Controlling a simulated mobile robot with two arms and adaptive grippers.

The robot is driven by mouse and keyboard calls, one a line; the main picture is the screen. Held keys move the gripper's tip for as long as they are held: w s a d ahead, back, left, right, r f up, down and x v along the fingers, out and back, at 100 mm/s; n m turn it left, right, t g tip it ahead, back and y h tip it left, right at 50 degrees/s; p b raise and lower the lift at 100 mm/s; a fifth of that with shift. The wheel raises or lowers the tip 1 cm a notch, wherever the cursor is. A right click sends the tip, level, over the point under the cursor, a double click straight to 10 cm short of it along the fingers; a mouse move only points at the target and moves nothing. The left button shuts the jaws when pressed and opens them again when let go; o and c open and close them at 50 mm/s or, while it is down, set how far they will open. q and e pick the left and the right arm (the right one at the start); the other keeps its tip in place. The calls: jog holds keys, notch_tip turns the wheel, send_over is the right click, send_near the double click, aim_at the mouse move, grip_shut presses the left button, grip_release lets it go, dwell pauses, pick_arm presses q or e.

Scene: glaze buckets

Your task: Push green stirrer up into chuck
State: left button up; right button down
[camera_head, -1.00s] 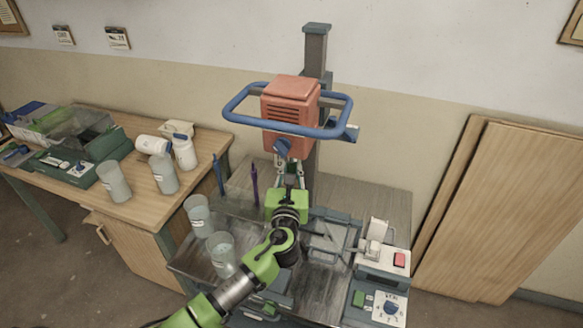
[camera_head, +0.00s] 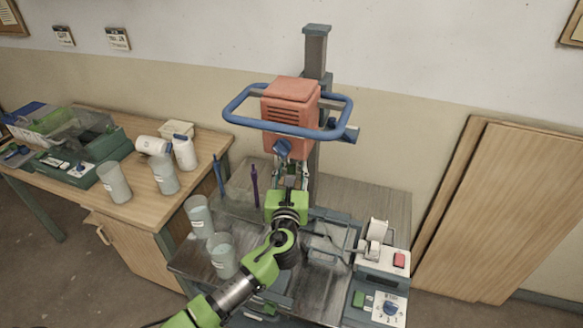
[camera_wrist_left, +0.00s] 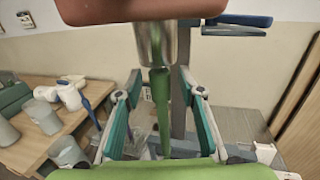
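The green stirrer (camera_wrist_left: 162,110) stands upright in the left wrist view, its upper end at the metal chuck (camera_wrist_left: 155,45) under the red mixer head. Whether its top is fully inside the chuck I cannot tell. My left gripper (camera_wrist_left: 161,85) has its two fingers on either side of the stirrer, with a gap showing on both sides. In the head view my left gripper (camera_head: 291,170) is just below the orange-red mixer head (camera_head: 290,103), and the stirrer is mostly hidden there. My right gripper is not in view.
A blue handle loop (camera_head: 240,120) rings the mixer head, close above my gripper. A blue stirrer (camera_head: 219,176) and a purple stirrer (camera_head: 255,188) stand to the left. Cups (camera_head: 222,256) stand near my forearm. A control box (camera_head: 383,265) is at the right.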

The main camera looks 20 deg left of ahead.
pick_arm(q)
jog(key=v, duration=1.2)
jog(key=s+a+f+n+g, duration=0.4)
jog(key=s+f+n, duration=0.25)
jog(key=n, duration=0.25)
jog(key=s+a+f+n+g, duration=0.3)
jog(key=s+f+n+g, duration=0.3)
jog(key=n, duration=0.4)
jog(key=s+d+f+n+g+h, duration=0.2)
jog(key=s+n, duration=0.4)
jog(key=s, duration=0.2)
jog(key=s+d+f+n+g+h, duration=0.1)
jog(key=s+d+n+g+h, duration=0.1)
jog(key=s+n, duration=0.55)
notch_tip(320, 180, down, 33)
jog(key=s+m+g+b, duration=0.1)
jog(key=s+b, duration=0.2)
jog(key=b, duration=0.4)
jog(key=s+a+f+b, duration=0.1)
jog(key=s+f+b, duration=0.1)
jog(key=s+f, duration=0.6)
jog(key=s+a+f+g+b, duration=0.1)
jog(key=s+a+f+b, duration=0.1)
jog(key=s+f, duration=0.7)
notch_tip(320, 180, down, 5)
jog(key=shift+s+f+g+b, duration=0.2)
jog(key=shift+g+b, duration=0.1)
jog(key=shift+b, duration=0.5)
jog(key=shift+a+m, duration=0.1)
jog(key=shift+m, duration=0.15)
